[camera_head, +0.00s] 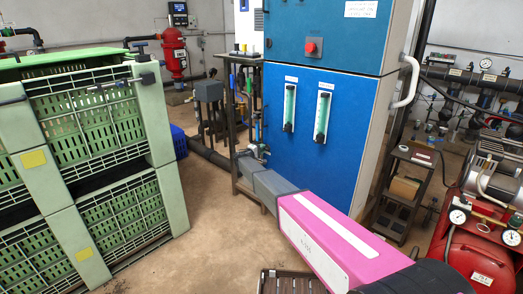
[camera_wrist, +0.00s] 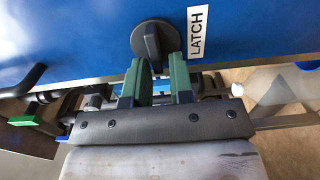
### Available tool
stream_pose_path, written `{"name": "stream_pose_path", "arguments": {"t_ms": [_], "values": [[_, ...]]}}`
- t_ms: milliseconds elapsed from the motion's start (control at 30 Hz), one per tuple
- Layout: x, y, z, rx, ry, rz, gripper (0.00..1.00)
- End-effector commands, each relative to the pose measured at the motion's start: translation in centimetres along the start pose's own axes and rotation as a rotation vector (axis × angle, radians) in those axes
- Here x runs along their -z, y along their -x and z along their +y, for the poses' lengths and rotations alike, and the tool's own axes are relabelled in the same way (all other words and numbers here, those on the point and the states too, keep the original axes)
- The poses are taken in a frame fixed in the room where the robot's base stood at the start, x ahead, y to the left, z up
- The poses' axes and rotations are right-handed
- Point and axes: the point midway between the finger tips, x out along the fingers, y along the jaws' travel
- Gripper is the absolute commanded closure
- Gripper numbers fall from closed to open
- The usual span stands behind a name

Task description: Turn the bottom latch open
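The latch (camera_wrist: 153,42) is a dark round knob with a raised grip bar, on the blue cabinet face in the wrist view. A white label reading LATCH is beside it on the right. My gripper (camera_wrist: 155,67) has two green fingers standing apart at the lower end of the knob. The bar's lower end appears between the fingertips; I cannot tell whether they touch it. In the head view my gripper (camera_head: 254,153) is at the lower left edge of the blue cabinet (camera_head: 300,155). The latch cannot be made out there.
Green crates (camera_head: 95,155) are stacked on the left. A dark metal stand (camera_head: 233,110) with pipes is by the cabinet's left side. A red compressor tank (camera_head: 475,265) and a small shelf cart (camera_head: 405,190) stand on the right. Bare floor lies between the crates and my arm.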

Motion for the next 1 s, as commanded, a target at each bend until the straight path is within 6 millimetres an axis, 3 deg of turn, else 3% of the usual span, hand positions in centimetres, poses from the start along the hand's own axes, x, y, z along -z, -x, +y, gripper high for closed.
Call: {"name": "stream_pose_path", "arguments": {"t_ms": [467, 667, 1000], "values": [[0.0, 0.6, 0.1, -0.001, -0.001, 0.001, 0.65], [-0.1, 3.0, 0.1, -0.001, -0.001, 0.002, 0.65], [-0.1, 9.2, 0.1, 0.0, -0.001, 0.002, 0.65]]}}
